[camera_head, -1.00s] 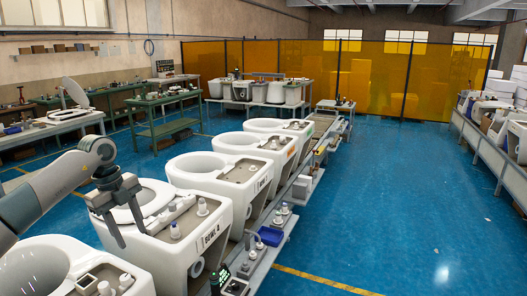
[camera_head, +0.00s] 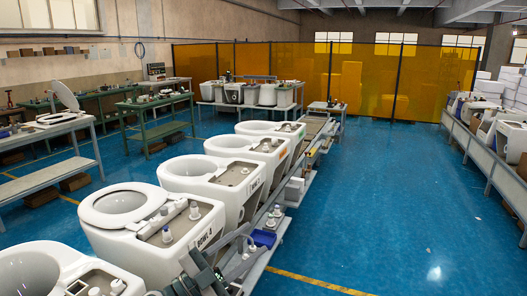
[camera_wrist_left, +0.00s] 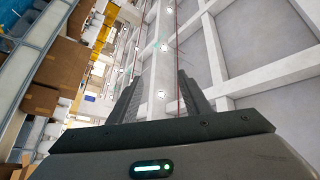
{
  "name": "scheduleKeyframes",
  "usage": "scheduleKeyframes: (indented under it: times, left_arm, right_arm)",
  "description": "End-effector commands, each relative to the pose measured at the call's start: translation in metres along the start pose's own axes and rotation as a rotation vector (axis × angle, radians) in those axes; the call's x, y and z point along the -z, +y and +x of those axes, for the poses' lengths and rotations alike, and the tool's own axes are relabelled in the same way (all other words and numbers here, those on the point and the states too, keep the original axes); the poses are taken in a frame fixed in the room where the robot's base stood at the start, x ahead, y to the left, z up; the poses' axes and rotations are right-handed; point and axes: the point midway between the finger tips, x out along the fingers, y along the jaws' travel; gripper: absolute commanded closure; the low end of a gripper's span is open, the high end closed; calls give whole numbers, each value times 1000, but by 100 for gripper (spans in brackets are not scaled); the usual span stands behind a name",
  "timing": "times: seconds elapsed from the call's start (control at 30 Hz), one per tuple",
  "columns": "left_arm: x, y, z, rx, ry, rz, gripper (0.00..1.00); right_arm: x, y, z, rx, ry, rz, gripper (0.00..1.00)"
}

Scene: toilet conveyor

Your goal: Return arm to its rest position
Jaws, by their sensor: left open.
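My left gripper (camera_head: 243,248) is low in the head view, in front of the right side of the bowl marked 4 (camera_head: 200,248). Its dark fingers point up and to the right, and the rest of the arm is mostly out of frame. In the left wrist view the two fingers (camera_wrist_left: 162,78) stand apart with nothing between them, facing the ceiling. A white seat ring (camera_head: 88,211) lies on the bowl marked 4. My right gripper is not in view.
Several white bowls stand in a row along the conveyor (camera_head: 262,243). A blue tray (camera_head: 264,238) sits at its edge near my gripper. A green workbench (camera_head: 160,131) is at left. The blue floor (camera_head: 370,200) to the right is clear.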

Motion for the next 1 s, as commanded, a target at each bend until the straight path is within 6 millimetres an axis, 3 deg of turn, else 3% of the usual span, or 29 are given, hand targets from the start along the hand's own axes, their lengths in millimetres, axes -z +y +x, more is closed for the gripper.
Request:
scheduleKeyframes:
  times: [0.2, 0.37, 0.5, 0.67, 0.8, 1.0]
  left_arm:
    - [-35, -8, -59, 328, -270, -185, 56]
    - [-72, 12, -128, 479, -547, -325, 56]
    - [-95, 52, -199, 538, -821, -452, 56]
    - [-100, 113, -280, 521, -1119, -593, 56]
    - [-84, 170, -344, 451, -1351, -710, 56]
    - [-50, 227, -402, 330, -1564, -827, 56]
  right_arm:
    - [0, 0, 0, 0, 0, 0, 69]
    - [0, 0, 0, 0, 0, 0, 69]
    - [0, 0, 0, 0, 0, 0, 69]
    - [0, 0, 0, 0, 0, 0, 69]
    - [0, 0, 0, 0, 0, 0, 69]
    - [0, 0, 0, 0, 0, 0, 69]
